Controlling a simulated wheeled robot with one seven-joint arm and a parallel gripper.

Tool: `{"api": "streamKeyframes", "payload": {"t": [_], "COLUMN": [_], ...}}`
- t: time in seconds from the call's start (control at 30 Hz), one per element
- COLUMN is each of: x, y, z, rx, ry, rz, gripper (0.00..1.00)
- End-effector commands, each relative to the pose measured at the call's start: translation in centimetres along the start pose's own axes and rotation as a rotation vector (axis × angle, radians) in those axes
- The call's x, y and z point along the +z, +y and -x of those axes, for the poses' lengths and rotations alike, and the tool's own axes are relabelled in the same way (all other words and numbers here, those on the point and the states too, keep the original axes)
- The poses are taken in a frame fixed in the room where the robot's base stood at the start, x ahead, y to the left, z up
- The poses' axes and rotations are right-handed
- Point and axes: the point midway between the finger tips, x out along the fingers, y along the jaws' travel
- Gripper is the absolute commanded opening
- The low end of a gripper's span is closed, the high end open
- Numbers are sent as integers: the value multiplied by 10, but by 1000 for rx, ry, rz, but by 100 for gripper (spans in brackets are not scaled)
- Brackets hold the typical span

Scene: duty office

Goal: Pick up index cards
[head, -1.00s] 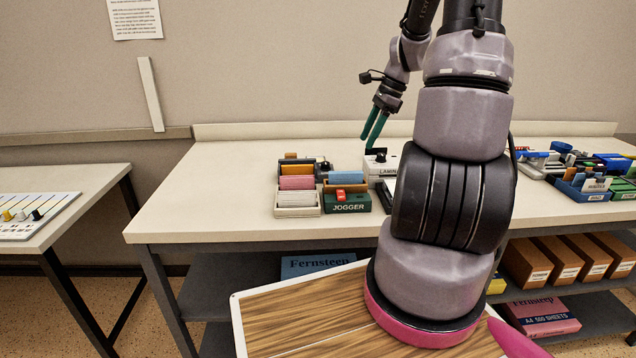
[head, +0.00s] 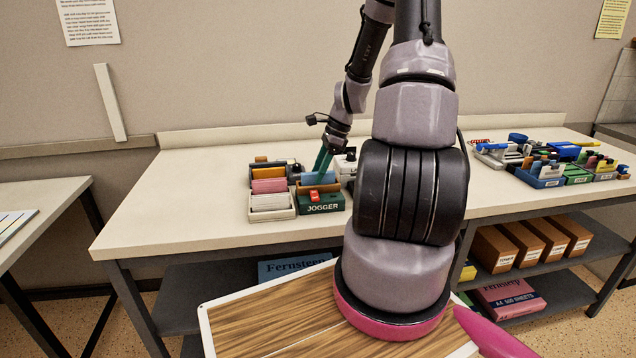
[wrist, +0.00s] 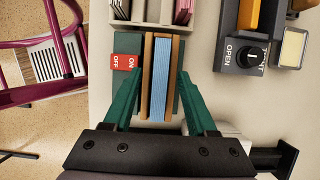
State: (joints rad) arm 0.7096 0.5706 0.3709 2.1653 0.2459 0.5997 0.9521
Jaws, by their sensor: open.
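A blue stack of index cards (wrist: 160,76) stands on edge between brown plates in the green jogger (head: 322,207). The jogger has a red ON/OFF switch (wrist: 127,63). The blue cards also show in the head view (head: 318,179), partly behind my fingers. My gripper (wrist: 160,80) is open, with one green finger on each side of the stack and plates. In the head view my gripper (head: 323,162) is just above the jogger, pointing down. I cannot tell whether the fingers touch anything.
A light tray (head: 271,214) with white, pink and yellow cards stands left of the jogger. A dark device marked OPEN (wrist: 229,55) lies to the right in the wrist view. Several desk organizers (head: 541,180) stand at the right. The table's left part is clear.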

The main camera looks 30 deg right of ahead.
Motion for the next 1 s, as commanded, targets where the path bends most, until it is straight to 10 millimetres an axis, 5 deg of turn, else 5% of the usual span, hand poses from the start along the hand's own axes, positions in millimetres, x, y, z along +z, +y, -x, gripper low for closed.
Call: {"api": "streamKeyframes", "payload": {"t": [0.73, 0.77, 0.9, 1.0], "x": [-2, -2, -2, -2], "y": [0, 0, 0, 0], "z": [-10, -10, -10, -10], "rx": [-1, -1, -1, -1], "ry": [0, 0, 0, 0], "rz": [-1, -1, 0, 0], "gripper": [57, 54, 0, 0]}}
